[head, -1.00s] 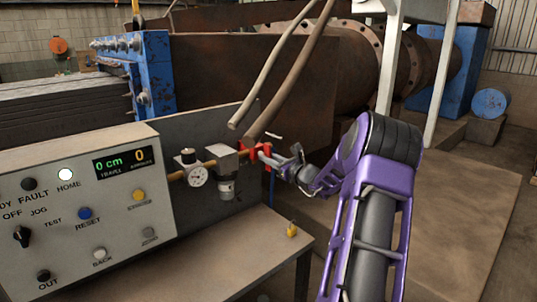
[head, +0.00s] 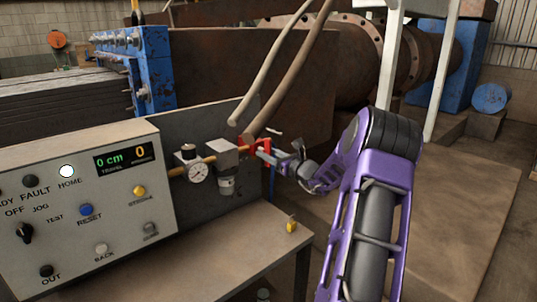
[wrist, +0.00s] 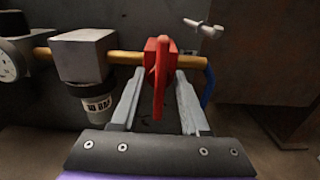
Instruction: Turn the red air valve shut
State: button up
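The red air valve (wrist: 160,55) sits on a brass pipe (wrist: 126,57). Its red lever (wrist: 160,90) points out toward the wrist camera and down in that view. In the head view the red valve (head: 263,143) shows at the right end of the pipe, partly covered by my gripper (head: 268,154). In the wrist view my gripper (wrist: 160,74) is open, with one finger on each side of the lever. Gaps show between the lever and both fingers. I cannot tell how deep the lever reaches between them.
A grey regulator block (wrist: 82,55) and a pressure gauge (head: 198,172) sit left of the valve. A blue hose (wrist: 208,85) hangs at its right. A control panel (head: 120,215) stands on the table (head: 250,238), with a small yellow padlock-like item (head: 292,224). Two thick hoses (head: 292,75) hang above.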

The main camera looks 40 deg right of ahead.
jog(key=s+d, duration=0.1)
jog(key=s, duration=1.6)
jog(key=shift+s+d, duration=0.2)
jog(key=shift+w, duration=0.1)
